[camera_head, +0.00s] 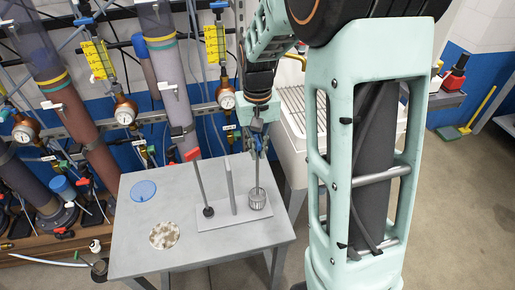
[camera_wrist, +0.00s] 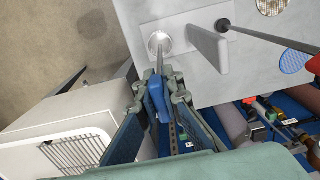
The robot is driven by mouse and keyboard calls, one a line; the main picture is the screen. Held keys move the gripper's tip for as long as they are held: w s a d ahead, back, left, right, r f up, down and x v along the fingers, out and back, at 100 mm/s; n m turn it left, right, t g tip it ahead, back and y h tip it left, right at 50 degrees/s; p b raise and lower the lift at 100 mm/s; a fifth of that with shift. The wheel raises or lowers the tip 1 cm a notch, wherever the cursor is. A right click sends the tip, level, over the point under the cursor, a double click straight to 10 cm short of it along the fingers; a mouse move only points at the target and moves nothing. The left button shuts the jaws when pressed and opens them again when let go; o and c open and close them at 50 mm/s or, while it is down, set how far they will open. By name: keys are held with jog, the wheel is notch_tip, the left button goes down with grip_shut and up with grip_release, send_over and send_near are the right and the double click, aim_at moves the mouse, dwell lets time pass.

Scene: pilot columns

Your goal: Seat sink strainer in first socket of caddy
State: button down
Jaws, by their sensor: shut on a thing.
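The sink strainer (camera_head: 257,199) is a metal cup on a thin upright rod. It stands over the right end of the caddy's grey base plate (camera_head: 231,222), and also shows in the wrist view (camera_wrist: 160,41). My gripper (camera_head: 257,147) is shut on the top of its rod, above the cup; a blue part shows between the fingers in the wrist view (camera_wrist: 158,78). I cannot tell whether the cup rests in a socket or just above the plate. A flat upright divider (camera_head: 230,187) stands left of the cup, apart from it.
A rod with a black foot (camera_head: 208,211) stands on the plate's left end. A blue disc (camera_head: 143,191) and a speckled round disc (camera_head: 164,235) lie on the grey table (camera_head: 190,262). Pipes with gauges line the back. A white sink (camera_head: 292,118) is behind, right.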

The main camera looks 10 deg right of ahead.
jog(key=c, duration=2)
grip_release()
notch_tip(320, 180, up, 12)
